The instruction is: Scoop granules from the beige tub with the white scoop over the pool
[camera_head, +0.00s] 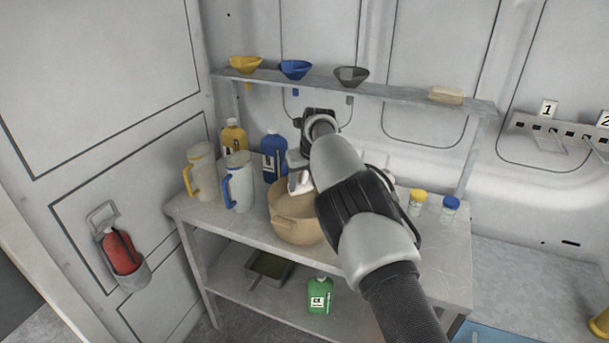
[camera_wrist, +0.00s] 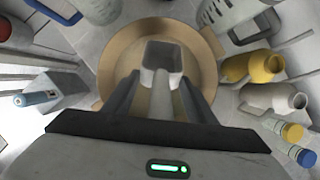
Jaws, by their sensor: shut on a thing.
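The beige tub (camera_head: 293,229) stands on the workbench, partly behind my arm. In the wrist view its round rim (camera_wrist: 108,72) lies around the scoop. The white scoop (camera_wrist: 162,58) has a box-shaped bowl with a grey inside, and its handle runs back between my fingers. My gripper (camera_wrist: 160,98) is shut on the scoop's handle. The scoop (camera_head: 300,183) shows as a pale shape at the tub's opening in the head view; I cannot tell how deep it is. Granules in the scoop cannot be made out. I cannot identify a pool.
Small yellow-capped (camera_head: 417,202) and blue-capped (camera_head: 449,208) jars stand right. A shelf (camera_head: 400,92) with funnels runs behind. A blue patch (camera_head: 490,334) shows at bottom right.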

